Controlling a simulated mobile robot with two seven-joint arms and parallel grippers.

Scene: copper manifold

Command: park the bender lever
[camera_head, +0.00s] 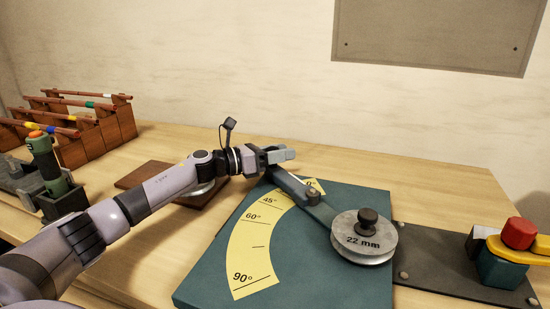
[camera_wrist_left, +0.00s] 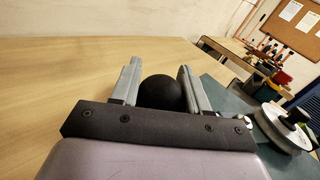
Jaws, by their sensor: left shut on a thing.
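The bender lever (camera_head: 293,188) is a grey bar running from the grooved 22 mm wheel (camera_head: 364,238) up and left across the teal bender plate (camera_head: 330,285). It lies at the 0° end of the yellow angle scale (camera_head: 255,240), partly covering that mark. My left gripper (camera_head: 284,155) is at the lever's far end. In the left wrist view, the black ball knob (camera_wrist_left: 161,92) sits between the two fingers of my left gripper (camera_wrist_left: 160,75), which is shut on it. The knob is hidden by the gripper in the head view. My right gripper is not in view.
A wooden rack (camera_head: 100,135) with copper tubes stands at the back left, near a green tool (camera_head: 45,160) with an orange top. A brown board (camera_head: 150,174) lies under my left arm. A red-capped clamp (camera_head: 518,233) is at right. The table behind the plate is clear.

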